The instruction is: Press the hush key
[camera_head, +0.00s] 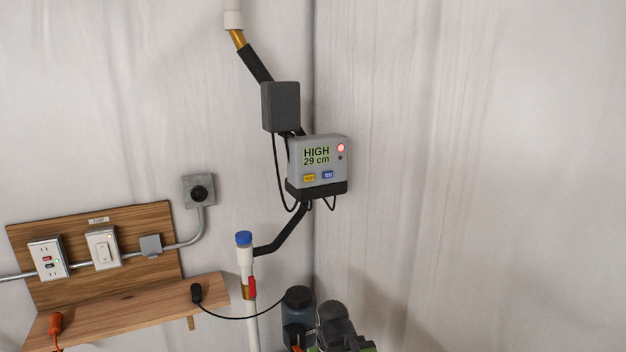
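A grey alarm box (336,150) is mounted in the corner, with a greenish display (316,155) reading "HIGH 29 cm". A red light (341,148) glows at its upper right, with a small dark dot below it. Under the display are two small keys side by side, a yellow key (309,177) on the left and a blue key (328,174) on the right. Their labels are too small to read, so I cannot tell which is the hush key. Nothing covers the box's face.
A dark grey box (281,106) and black pipe are behind and above. A white pipe with a blue cap (243,239) stands below left. A wooden shelf (130,305) with outlets above is at left. The right wall is bare.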

